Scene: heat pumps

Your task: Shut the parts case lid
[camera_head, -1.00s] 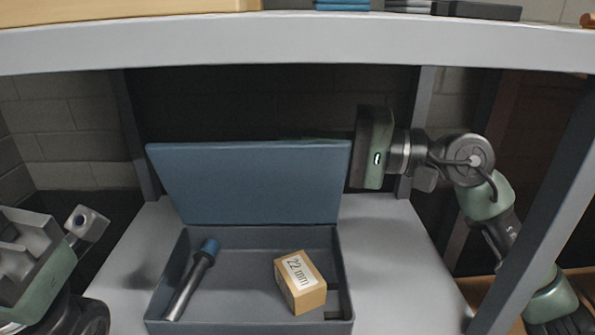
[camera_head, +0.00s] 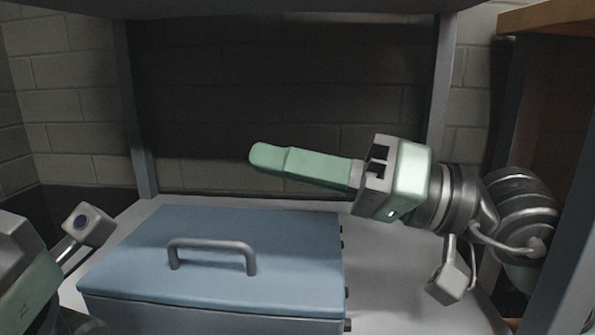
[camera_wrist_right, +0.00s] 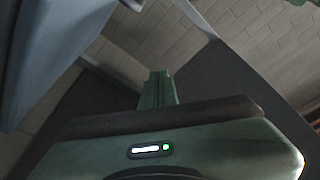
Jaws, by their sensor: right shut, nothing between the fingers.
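The parts case (camera_head: 215,312) is a blue-grey box on the lower shelf. Its lid (camera_head: 290,240) lies flat over the box, with a grey bar handle (camera_head: 212,247) on top. The inside of the case is hidden by the lid. My right gripper (camera_head: 262,157) is above and behind the lid, its green fingers together, pointing left and empty. The fingers also show in the right wrist view (camera_wrist_right: 158,88). Part of my left arm's end (camera_head: 85,225) shows at the left edge; its fingers are not visible.
The grey lower shelf (camera_head: 390,265) has free room to the right of the case. Upright posts (camera_head: 137,110) stand at the back, before a brick wall. An upper shelf (camera_head: 290,8) crosses overhead, and a wooden surface (camera_head: 545,18) is at the upper right.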

